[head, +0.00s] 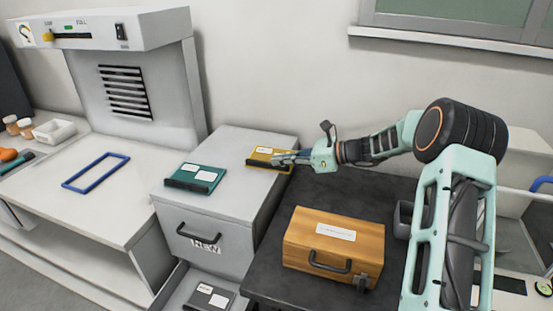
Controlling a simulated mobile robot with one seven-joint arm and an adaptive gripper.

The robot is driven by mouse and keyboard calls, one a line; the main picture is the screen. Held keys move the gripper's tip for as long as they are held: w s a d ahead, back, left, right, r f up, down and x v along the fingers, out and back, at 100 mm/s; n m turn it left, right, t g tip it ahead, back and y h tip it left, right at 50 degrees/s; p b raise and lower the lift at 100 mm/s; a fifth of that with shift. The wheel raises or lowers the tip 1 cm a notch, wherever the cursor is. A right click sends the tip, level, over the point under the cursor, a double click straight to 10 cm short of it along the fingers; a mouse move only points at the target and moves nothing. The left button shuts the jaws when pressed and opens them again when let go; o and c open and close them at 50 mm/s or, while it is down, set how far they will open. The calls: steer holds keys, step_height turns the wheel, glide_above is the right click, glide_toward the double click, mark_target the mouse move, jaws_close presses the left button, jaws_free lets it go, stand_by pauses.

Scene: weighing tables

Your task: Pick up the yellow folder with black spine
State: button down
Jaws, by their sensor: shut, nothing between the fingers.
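The yellow folder with black spine (259,158) lies flat on the back right of the grey cabinet top, with a white label on it. Its black spine runs along the front edge. My gripper (277,158) reaches in from the right with its fingertips over the folder's right part, hiding some of it. The gripper is shut with nothing held. I cannot tell from this view whether the fingertips touch the folder.
A teal folder (205,175) lies on the cabinet top (225,205), front left. A dark folder (209,298) is in the open drawer below. A wooden case (325,258) stands on the dark table. A blue frame (95,172) lies under the hood at left.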

steer(key=shift+s+d+f, duration=0.1)
steer(key=shift+d+f, duration=0.15)
steer(key=shift+f, duration=0.3)
steer(key=shift+r+p, duration=0.7)
steer(key=shift+r, duration=0.05)
